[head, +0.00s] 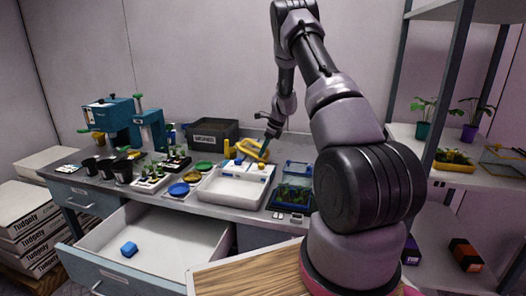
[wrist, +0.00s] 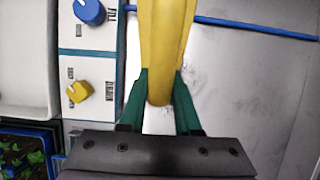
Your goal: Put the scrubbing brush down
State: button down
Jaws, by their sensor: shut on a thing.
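The scrubbing brush (head: 251,149) shows as a yellow shape at the end of my arm, over the back of the white basin unit (head: 228,190). In the wrist view its yellow handle (wrist: 167,45) runs up out of the frame between the green fingers. My gripper (head: 264,143) is shut on that handle, also in the wrist view (wrist: 160,95). The bristle end is not in the wrist view. I cannot tell whether the brush touches anything.
A blue knob (wrist: 90,11) and a yellow knob (wrist: 79,91) are on the unit's panel. A dark crate (head: 211,134) stands behind, black pots (head: 122,170) stand left, and a seedling tray (head: 291,197) sits right. An open drawer (head: 150,245) juts out in front.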

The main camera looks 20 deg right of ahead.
jog(key=shift+f, duration=0.1)
jog(key=c, duration=0.6)
grip_release()
